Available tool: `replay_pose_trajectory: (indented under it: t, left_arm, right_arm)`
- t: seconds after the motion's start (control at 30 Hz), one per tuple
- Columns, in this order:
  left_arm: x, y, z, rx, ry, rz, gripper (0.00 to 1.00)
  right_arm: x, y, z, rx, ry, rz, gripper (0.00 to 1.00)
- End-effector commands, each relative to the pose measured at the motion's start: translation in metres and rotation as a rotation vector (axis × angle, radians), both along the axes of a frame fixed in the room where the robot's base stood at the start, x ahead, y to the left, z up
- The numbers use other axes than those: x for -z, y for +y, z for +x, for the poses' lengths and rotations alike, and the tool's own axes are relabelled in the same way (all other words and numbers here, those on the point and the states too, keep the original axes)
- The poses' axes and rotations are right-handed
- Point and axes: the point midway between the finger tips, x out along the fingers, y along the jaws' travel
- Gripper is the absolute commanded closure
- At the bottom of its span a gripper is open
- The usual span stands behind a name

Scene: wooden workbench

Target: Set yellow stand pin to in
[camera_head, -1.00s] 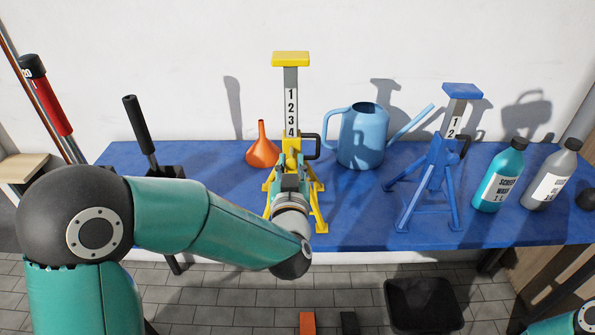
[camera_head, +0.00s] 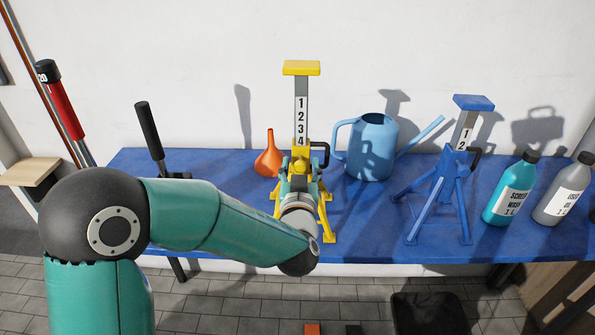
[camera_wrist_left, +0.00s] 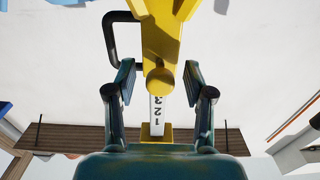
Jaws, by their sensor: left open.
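The yellow stand (camera_head: 301,69) is upright on the blue bench top, its grey post numbered 1 to 4. A dark handle loop (camera_head: 320,154) is on its right side. My left gripper (camera_head: 298,178) is in front of the stand's upper body and hides part of it. In the left wrist view, the stand (camera_wrist_left: 158,40) appears upside down. A round yellow knob (camera_wrist_left: 160,81), which looks like the pin's end, sits between the open fingers of my left gripper (camera_wrist_left: 158,85). I see a gap on each side of it. How deep the pin sits is unclear. My right gripper is not in view.
An orange funnel (camera_head: 268,160) stands left of the yellow stand. A blue watering can (camera_head: 372,150) and a blue stand (camera_head: 472,102) are to the right. Bottles (camera_head: 510,195) stand at the right end. The bench front (camera_head: 380,238) is mostly clear.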

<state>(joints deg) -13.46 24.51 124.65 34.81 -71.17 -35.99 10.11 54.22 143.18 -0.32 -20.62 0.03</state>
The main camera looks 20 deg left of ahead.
Motion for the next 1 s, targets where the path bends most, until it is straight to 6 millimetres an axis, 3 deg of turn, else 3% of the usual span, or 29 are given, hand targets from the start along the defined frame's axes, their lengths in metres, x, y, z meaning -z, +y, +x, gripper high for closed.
replay_pose_trajectory:
  t: [0.23, 0.7, 1.0]
  left_arm:
    - [0.000, -0.009, -0.020, 0.004, 0.000, 0.000, 0.47]
    - [0.001, -0.038, -0.101, 0.003, 0.000, 0.000, 0.47]
    - [0.001, -0.042, -0.114, -0.002, 0.000, -0.001, 0.47]
  right_arm:
    - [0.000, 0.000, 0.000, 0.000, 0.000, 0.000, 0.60]
    - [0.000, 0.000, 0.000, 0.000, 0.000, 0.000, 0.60]
    - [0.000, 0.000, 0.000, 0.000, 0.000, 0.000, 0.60]
